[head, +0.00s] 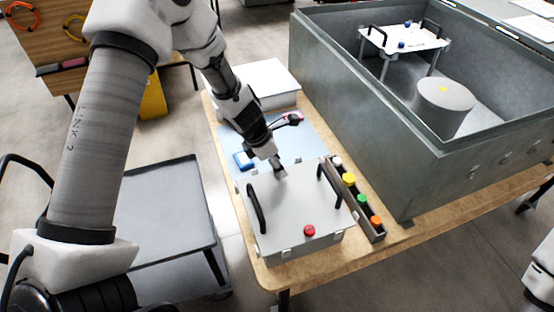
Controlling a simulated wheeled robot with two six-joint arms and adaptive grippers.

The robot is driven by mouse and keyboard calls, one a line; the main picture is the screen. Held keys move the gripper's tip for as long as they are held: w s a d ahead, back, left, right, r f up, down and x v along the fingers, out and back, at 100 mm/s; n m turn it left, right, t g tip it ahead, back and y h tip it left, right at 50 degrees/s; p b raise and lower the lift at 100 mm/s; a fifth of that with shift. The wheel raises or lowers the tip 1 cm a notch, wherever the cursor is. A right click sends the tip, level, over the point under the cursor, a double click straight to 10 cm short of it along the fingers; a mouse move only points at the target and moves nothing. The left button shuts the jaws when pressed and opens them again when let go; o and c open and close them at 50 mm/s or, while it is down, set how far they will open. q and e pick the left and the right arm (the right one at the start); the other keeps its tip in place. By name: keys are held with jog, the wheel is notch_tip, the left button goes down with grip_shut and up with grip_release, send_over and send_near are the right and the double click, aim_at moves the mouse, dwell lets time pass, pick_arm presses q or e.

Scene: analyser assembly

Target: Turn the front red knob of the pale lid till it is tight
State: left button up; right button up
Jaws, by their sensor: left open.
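The pale lid (280,214) lies on a box at the front of the wooden table, with two black handles, one at its left and one at its right. The front red knob (309,230) sits near the lid's front edge, with nothing touching it. My left gripper (286,146) is open over the lid's back edge, behind the front knob and apart from it. It hides part of that back edge. I cannot tell whether its lower finger touches the lid. My right gripper is not in view.
A narrow rack (373,228) with several coloured caps stands right of the lid. A large grey metal tank (345,110) stands behind it. A blue mat (308,143) with a small blue item (243,161) lies behind the lid. A white box (268,80) stands at the back.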

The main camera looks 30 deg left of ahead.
pick_arm(q)
jog(key=shift+d+r, duration=0.1)
jog(key=shift+r, duration=0.5)
notch_tip(320, 180, up, 9)
jog(key=shift+a, duration=0.2)
jog(key=shift+f, duration=0.1)
